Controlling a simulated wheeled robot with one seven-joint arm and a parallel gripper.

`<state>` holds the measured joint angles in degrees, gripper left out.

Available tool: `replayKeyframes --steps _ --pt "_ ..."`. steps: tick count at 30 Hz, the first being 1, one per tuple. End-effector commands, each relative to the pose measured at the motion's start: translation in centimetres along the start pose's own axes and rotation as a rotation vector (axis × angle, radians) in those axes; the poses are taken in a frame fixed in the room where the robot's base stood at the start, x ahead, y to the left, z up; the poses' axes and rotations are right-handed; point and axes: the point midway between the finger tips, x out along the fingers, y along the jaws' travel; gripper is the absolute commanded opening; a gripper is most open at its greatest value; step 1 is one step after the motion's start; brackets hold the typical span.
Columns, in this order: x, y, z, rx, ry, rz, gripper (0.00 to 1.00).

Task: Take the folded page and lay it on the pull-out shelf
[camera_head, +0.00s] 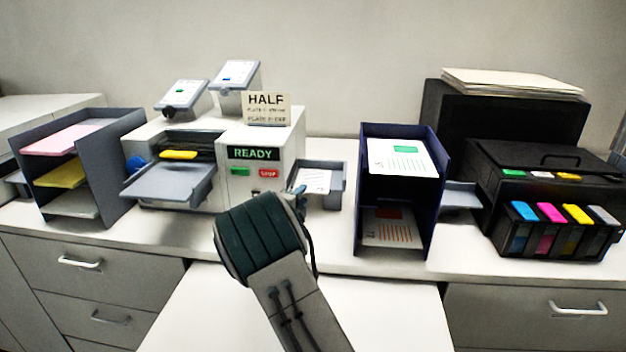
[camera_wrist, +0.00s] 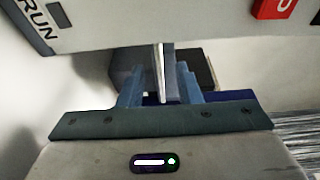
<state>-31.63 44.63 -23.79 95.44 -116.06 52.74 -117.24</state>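My gripper (camera_head: 298,191) is at the near left edge of that tray. In the wrist view, the blue fingers of my gripper (camera_wrist: 160,85) stand apart, with a thin grey upright piece with a white edge between them. I cannot tell whether that piece is page or tray.
The machine (camera_head: 285,135) with READY and HALF signs stands just left of my gripper. A dark blue two-level rack (camera_head: 441,160) with printed pages stands to the right. A paper rack (camera_head: 115,160) is at the left and a black printer (camera_head: 545,170) at the far right.

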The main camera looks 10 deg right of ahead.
Motion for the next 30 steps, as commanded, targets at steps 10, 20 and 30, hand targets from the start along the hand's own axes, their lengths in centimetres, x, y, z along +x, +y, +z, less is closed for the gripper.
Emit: replayKeyframes --steps 10,20,30 --pt "3.0 0.0 -0.2 0.0 0.0 0.0 0.31" --pt "3.0 0.0 -0.2 0.001 0.0 0.0 0.0" --pt "3.0 -0.2 -0.2 0.001 0.0 -0.001 0.0"
